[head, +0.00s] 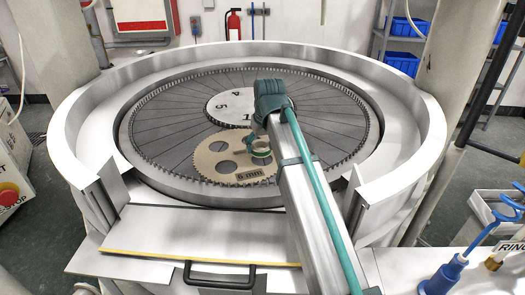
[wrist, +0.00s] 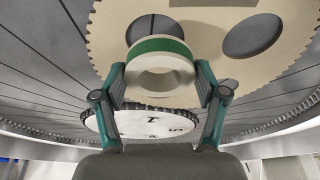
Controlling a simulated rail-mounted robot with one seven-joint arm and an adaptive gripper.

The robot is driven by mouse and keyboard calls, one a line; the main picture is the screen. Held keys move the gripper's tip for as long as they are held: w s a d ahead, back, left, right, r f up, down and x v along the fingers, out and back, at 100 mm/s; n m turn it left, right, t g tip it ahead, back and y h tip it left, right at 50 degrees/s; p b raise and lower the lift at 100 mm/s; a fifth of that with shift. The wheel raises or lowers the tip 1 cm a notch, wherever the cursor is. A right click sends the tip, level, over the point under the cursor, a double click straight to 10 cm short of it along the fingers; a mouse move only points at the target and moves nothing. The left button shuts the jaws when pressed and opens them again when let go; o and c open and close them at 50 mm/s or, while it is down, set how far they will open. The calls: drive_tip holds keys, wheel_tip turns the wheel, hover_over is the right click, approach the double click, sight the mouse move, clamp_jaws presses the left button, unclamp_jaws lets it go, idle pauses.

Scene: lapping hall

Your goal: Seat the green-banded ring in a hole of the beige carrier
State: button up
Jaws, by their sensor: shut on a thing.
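The green-banded ring (head: 261,153) is pale, with a green stripe around its outside. My gripper (wrist: 160,74) is shut on the ring, with one finger on each side of it. In the wrist view the ring (wrist: 158,46) shows its open bore and lies in front of part of a carrier hole. The beige carrier (head: 205,162) is a flat toothed disc with several round holes, marked "6 mm", lying on the dark lapping plate. In the wrist view the carrier (wrist: 108,38) shows another empty hole to the right of the ring. I cannot tell the ring's height above the carrier.
A white numbered disc (head: 222,103) sits at the plate's centre. A toothed rim and a high pale wall (head: 85,120) surround the dark grooved plate (head: 165,120). A front tray with a black handle (head: 218,281) is below. A blue bottle (head: 442,276) stands at lower right.

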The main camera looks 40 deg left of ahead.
sight(262, 160)
drive_tip(key=shift+w+a+f, duration=0.1)
drive_tip(key=shift+w+f, duration=0.3)
drive_tip(key=shift+f+p, duration=0.65)
drive_tip(key=shift+f, duration=0.95)
drive_tip(key=shift+f, duration=0.1)
drive_tip(key=o, duration=1.5)
drive_tip(key=b+v, duration=0.3)
drive_tip(key=v, duration=0.9)
